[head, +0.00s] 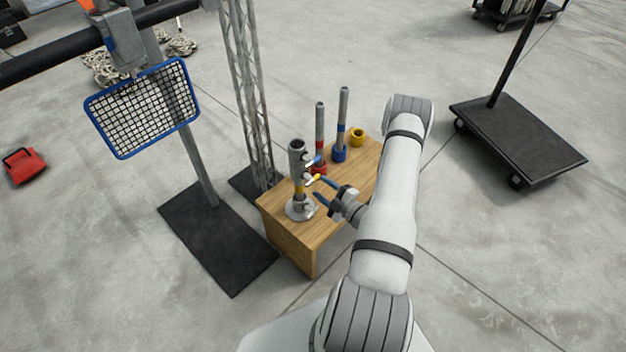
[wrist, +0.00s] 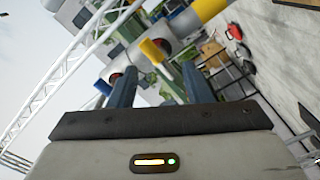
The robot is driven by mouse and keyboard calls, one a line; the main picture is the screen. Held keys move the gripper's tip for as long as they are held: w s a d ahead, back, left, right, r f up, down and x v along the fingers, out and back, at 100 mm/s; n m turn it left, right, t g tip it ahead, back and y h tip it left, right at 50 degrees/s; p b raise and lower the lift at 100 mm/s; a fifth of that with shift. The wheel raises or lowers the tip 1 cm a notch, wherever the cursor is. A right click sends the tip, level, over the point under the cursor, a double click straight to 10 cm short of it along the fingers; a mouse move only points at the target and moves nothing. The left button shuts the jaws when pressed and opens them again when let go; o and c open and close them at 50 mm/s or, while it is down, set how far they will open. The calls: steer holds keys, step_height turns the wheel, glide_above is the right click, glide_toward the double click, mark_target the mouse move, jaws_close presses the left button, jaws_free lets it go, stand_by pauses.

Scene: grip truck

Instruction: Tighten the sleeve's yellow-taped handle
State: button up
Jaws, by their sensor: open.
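The grey metal sleeve (head: 297,160) stands upright on a round base at the near end of a wooden box. Its yellow-taped handle (head: 314,179) sticks out to the right, below a blue-taped handle (head: 319,160). My gripper (head: 320,189) is open and empty, just right of the sleeve, with its blue fingers pointing at it. In the wrist view the yellow-taped handle (wrist: 154,51) shows beyond the fingertips, between the two fingers (wrist: 158,70). The sleeve (wrist: 160,42) runs slanted across that view. I cannot tell whether a finger touches the handle.
On the wooden box (head: 290,245) behind the sleeve stand a red-banded post (head: 320,130), a blue-banded post (head: 342,120) and a yellow ring (head: 358,137). A truss tower (head: 250,90) and a blue-framed mesh (head: 145,108) stand left. A black cart (head: 520,140) is right.

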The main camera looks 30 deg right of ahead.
mark_target(312, 179)
steer(key=x, duration=0.5)
steer(key=shift+w, duration=0.15)
jaws_close()
stand_by(0.4)
